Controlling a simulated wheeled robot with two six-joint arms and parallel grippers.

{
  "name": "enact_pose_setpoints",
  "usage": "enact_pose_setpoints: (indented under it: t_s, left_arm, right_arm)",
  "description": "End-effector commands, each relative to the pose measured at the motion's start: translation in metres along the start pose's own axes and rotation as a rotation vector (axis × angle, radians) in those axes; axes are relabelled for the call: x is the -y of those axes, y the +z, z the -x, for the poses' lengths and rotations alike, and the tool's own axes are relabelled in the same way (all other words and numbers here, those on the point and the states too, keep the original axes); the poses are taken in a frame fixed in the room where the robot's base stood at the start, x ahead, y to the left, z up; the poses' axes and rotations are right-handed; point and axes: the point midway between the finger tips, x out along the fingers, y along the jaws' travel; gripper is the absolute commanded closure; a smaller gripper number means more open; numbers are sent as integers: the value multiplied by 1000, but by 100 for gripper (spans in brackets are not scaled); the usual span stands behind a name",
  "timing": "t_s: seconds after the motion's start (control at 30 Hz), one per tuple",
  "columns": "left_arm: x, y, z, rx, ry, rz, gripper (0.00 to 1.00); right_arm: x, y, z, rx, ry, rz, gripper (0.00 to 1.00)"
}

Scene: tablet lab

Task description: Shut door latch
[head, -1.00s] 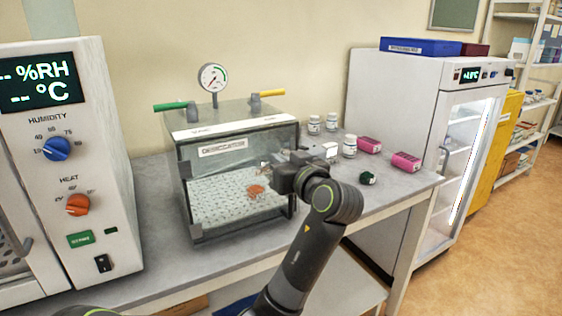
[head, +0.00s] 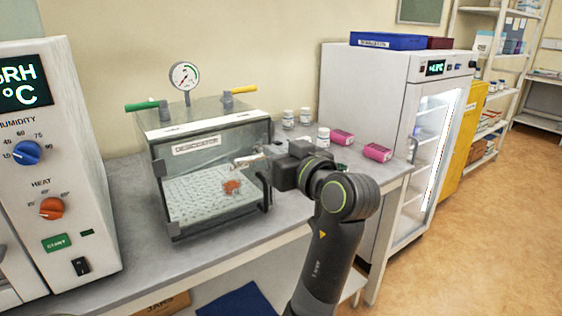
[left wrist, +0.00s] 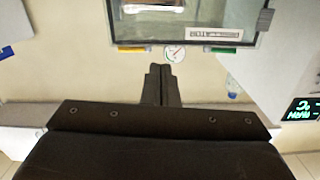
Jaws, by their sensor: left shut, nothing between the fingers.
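The desiccator (head: 197,147) is a clear box with a dark frame on the bench, its front door looking closed. A dark upright piece (head: 265,192), possibly the latch or handle, shows at the front right edge; its exact position is unclear. My left gripper (head: 246,161) is shut and empty, near the box's upper front right edge; I cannot tell whether it touches. In the left wrist view the closed fingers (left wrist: 162,84) point toward the desiccator (left wrist: 190,12), seen upside down. My right gripper is not in view.
An oven-like unit (head: 58,150) with knobs stands at left. A glass-door fridge (head: 370,90) stands at right. A gauge (head: 184,76) and colored valve handles top the desiccator.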

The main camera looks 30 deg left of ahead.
Motion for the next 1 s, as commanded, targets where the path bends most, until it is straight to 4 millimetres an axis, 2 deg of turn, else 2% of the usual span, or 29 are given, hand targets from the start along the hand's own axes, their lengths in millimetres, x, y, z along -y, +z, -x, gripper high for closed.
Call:
enact_pose_setpoints:
  t_s: [0.1,0.3,0.87,0.97,1.0]
  left_arm:
    - [-1,1,11,0,3,2,100]
    - [0,0,19,0,1,0,100]
    - [0,0,19,-1,1,-3,100]
    - [-12,8,15,-9,21,-49,100]
    - [-22,16,12,-13,42,-89,100]
  right_arm:
    - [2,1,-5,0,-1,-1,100]
    - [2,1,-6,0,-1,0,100]
    - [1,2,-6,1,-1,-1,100]
    - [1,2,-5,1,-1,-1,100]
    - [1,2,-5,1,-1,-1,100]
